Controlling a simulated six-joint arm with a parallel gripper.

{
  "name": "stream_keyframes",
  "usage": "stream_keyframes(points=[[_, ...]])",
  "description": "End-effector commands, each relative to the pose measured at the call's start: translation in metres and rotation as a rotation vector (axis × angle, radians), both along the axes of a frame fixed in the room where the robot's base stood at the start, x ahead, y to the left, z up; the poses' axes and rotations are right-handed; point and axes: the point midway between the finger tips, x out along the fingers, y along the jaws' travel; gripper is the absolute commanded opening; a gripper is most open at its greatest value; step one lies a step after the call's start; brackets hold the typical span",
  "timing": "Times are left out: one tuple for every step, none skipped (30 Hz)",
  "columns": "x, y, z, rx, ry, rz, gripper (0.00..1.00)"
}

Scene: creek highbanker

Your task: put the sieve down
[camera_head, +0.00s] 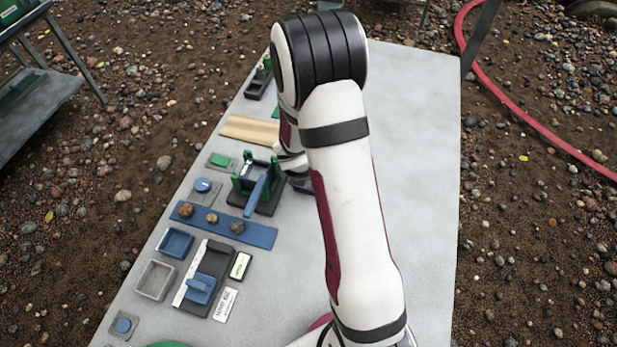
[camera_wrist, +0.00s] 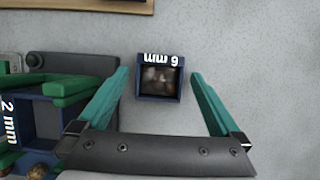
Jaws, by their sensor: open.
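A small dark blue square sieve (camera_wrist: 142,92) marked "6 mm" sits on the grey table in the wrist view, with blurred brownish matter inside. My gripper (camera_wrist: 159,74) is open, its two teal fingers spread on either side of this sieve with a visible gap at each side. In the head view my arm hides the gripper and this sieve. At the left of the wrist view, a blue sieve marked "2 mm" (camera_wrist: 45,118) sits in a dark stand with green posts (camera_wrist: 68,88). That stand (camera_head: 268,208) also shows in the head view, left of my wrist.
A wooden board (camera_head: 249,128) lies beyond the stand. A blue strip (camera_head: 262,237) with three stones, a blue tray (camera_head: 189,237), a grey tray (camera_head: 146,290) and a black device (camera_head: 214,258) lie nearer on the left. The table right of my arm (camera_head: 420,150) is clear.

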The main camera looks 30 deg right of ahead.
Motion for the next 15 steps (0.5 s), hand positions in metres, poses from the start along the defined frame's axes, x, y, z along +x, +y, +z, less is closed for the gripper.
stream_keyframes(points=[[0.001, -0.0011, -0.0039, 0.001, 0.001, 0.0, 1.0], [0.0014, -0.0015, -0.0053, 0.0, 0.0, 0.001, 1.0], [0.0017, -0.0018, -0.0065, 0.001, 0.0, -0.001, 1.0], [0.0018, -0.0018, -0.0066, 0.001, -0.001, 0.0, 1.0], [0.002, -0.0018, -0.0066, 0.001, -0.001, 0.0, 1.0], [0.0019, -0.0018, -0.0064, 0.001, -0.001, 0.0, 1.0], [0.002, -0.0018, -0.0063, 0.0, -0.002, -0.001, 1.0], [0.0019, -0.0018, -0.0062, 0.0, -0.002, -0.001, 1.0], [0.0021, -0.0018, -0.0061, 0.0, -0.002, -0.001, 0.96], [0.002, -0.0018, -0.006, 0.0, -0.002, -0.001, 0.91], [0.002, -0.0018, -0.006, 0.0, -0.002, -0.001, 0.86], [0.002, -0.0017, -0.0059, 0.0, -0.002, -0.001, 0.78], [0.002, -0.0017, -0.0059, 0.0, -0.002, -0.001, 0.73], [0.0021, -0.0018, -0.0059, 0.0, -0.002, -0.001, 0.68], [0.0021, -0.0018, -0.0058, 0.0, -0.002, -0.001, 0.6]])
